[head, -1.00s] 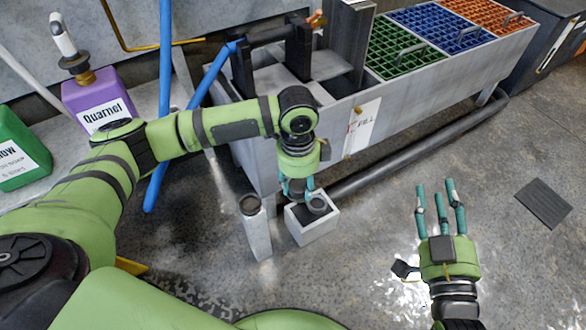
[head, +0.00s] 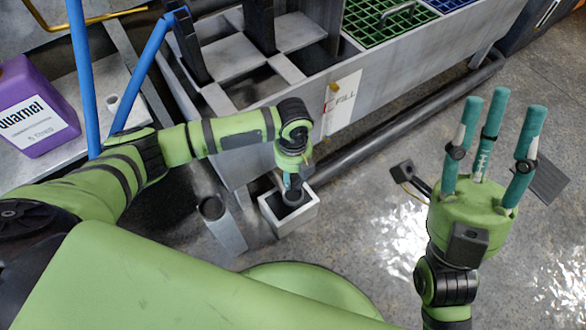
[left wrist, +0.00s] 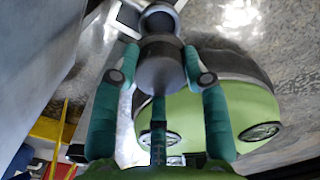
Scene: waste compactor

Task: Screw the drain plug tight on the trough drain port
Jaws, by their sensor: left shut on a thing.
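My left gripper (head: 292,188) points down over the open-topped light box (head: 302,215) beneath the trough (head: 345,100). In the left wrist view its teal fingers (left wrist: 160,75) are shut around a dark grey cylinder (left wrist: 163,68), which looks like the drain plug. A lighter ring with a dark middle (left wrist: 161,18) shows just beyond it; I cannot tell whether the two touch or whether this is the drain port. In the head view the fingers hide most of the held piece. My right gripper (head: 499,112) is open and empty, fingers upward, at the right.
A grey post (head: 222,228) with a dark round top stands left of the box. A dark pipe (head: 410,125) runs along the trough's foot. A purple canister (head: 35,110) and blue pipes (head: 88,80) stand at the left. The floor at the right is largely clear.

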